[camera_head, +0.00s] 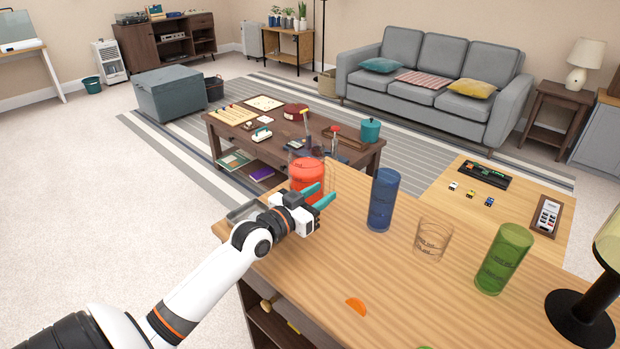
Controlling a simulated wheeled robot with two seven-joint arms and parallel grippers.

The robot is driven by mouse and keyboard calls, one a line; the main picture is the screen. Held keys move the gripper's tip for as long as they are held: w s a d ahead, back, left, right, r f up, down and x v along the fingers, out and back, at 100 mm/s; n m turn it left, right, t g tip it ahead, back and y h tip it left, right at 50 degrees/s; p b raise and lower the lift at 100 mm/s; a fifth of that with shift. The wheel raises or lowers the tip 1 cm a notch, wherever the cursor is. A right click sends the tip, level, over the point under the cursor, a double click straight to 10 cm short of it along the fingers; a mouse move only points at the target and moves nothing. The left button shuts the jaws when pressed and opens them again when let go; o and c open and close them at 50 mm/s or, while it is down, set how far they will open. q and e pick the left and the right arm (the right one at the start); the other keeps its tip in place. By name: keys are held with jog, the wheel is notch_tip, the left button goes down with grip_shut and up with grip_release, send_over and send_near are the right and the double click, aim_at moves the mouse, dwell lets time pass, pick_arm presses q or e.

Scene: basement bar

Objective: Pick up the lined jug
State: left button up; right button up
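A clear jug with red-orange contents or colouring (307,174) stands at the far left end of the wooden counter. My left gripper (326,192) is in front of it, its two teal fingers apart and overlapping the jug's lower part in the picture. The fingers look empty; whether they touch the jug I cannot tell. A blue tumbler (383,200), a clear glass (432,240) and a green tumbler (503,259) with dark markings stand to the right. Lines on the red-orange jug are too small to make out. My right gripper is not in view.
The wooden counter (400,290) has free room in the middle. An orange wedge (356,306) lies near its front edge. A dark-based lamp (580,318) stands at the right. Beyond are a low coffee table (350,150) and a grey sofa (430,75).

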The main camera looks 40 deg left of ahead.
pick_arm(q)
jog(key=shift+w+d, duration=0.1)
jog(key=shift+w, duration=0.85)
jog(key=w, duration=0.5)
jog(key=shift+w+r, duration=0.1)
jog(key=shift+w, duration=0.15)
grip_shut()
dwell(0.3)
jog(key=shift+r, duration=0.2)
